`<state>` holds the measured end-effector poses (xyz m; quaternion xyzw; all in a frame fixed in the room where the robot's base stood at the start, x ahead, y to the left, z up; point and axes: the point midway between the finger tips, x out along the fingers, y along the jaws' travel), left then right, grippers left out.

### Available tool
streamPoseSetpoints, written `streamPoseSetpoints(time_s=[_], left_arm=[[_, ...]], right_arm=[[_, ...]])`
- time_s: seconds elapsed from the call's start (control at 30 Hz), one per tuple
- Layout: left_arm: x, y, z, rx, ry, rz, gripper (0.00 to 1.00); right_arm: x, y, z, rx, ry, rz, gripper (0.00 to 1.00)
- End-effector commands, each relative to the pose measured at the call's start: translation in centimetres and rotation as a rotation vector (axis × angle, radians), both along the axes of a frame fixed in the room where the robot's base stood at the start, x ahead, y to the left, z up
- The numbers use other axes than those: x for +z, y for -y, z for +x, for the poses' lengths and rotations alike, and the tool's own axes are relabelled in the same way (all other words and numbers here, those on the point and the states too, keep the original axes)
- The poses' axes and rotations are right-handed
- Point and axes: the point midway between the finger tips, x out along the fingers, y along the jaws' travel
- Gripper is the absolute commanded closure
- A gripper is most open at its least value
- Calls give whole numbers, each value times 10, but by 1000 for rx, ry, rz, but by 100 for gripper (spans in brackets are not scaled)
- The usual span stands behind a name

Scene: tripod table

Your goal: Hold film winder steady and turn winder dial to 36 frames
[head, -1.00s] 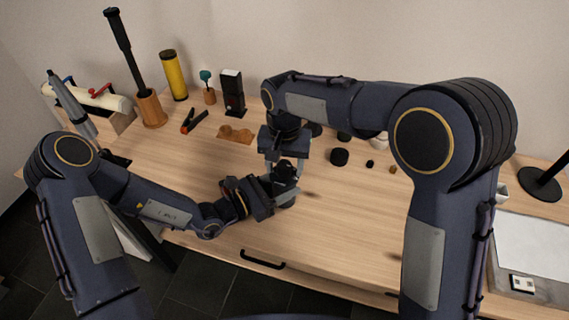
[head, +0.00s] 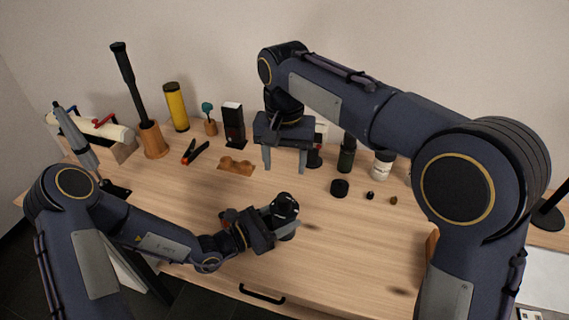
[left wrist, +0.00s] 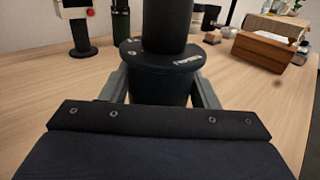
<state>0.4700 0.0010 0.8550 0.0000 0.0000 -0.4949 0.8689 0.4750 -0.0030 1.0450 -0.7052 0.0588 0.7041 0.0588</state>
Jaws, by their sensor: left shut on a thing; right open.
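The film winder (head: 286,206) is a dark round body with a black top bearing small white marks. My left gripper (head: 276,225) is shut on it from the left and holds it over the front part of the table. In the left wrist view the winder's body (left wrist: 158,88) sits between the two grey fingers, below a wide black disc with white marks (left wrist: 165,54) and a narrower black cylinder (left wrist: 166,20). The dial's setting is too small to read. My right gripper (head: 285,169) is open and empty, fingers pointing down, above and behind the winder, apart from it.
A small black cap (head: 340,188), a dark bottle (head: 346,158) and a white-labelled jar (head: 382,165) stand at the back right. Orange-handled pliers (head: 195,152) and a wooden piece (head: 236,167) lie at the back left. The table (head: 350,250) is clear right of the winder.

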Motion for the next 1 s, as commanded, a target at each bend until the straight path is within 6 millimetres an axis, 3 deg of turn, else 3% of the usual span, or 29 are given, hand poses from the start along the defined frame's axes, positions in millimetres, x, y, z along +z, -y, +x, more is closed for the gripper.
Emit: streamPoseSetpoints(time_s=[0.17,0.2,0.37,0.73,1.0], left_arm=[[0,0,0,0,-1,0,76],[0,0,0,0,-1,0,41],[0,0,0,0,0,0,20],[0,-5,-3,1,0,0,20],[-1,-49,-27,6,-2,3,20]], right_arm=[[0,0,0,0,0,0,45],[0,0,0,0,0,0,45],[-1,0,0,0,0,0,45],[-1,0,0,0,0,0,45],[-1,0,0,0,0,0,45]])
